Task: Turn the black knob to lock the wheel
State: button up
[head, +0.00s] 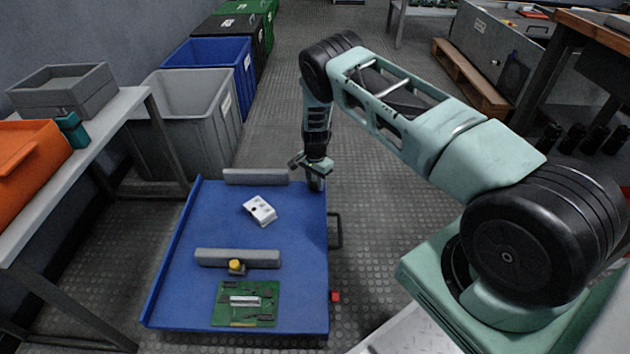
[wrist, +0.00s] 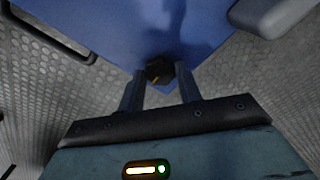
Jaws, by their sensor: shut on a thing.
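The black knob (wrist: 159,69) shows in the wrist view at the edge of the blue platform (wrist: 115,25), with a yellow mark on its face. My gripper (wrist: 161,82) is shut on the knob, one finger on each side of it. In the head view my gripper (head: 316,183) reaches down at the upper right corner of the blue platform (head: 300,295), and it hides the knob there. The wheel cannot be made out in either view.
On the platform are two grey bars (head: 238,258), a white block (head: 260,210), a yellow knob (head: 236,267) and a green circuit board (head: 245,302). A black handle (head: 336,230) and a red piece (head: 335,296) stick out on its right side. Bins (head: 185,110) stand behind.

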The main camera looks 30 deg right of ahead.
aim_at(315, 185)
dwell(0.4)
jog(key=o, duration=1)
notch_tip(315, 185, up, 17)
jog(key=p, duration=0.7)
jog(key=shift+r, duration=0.2)
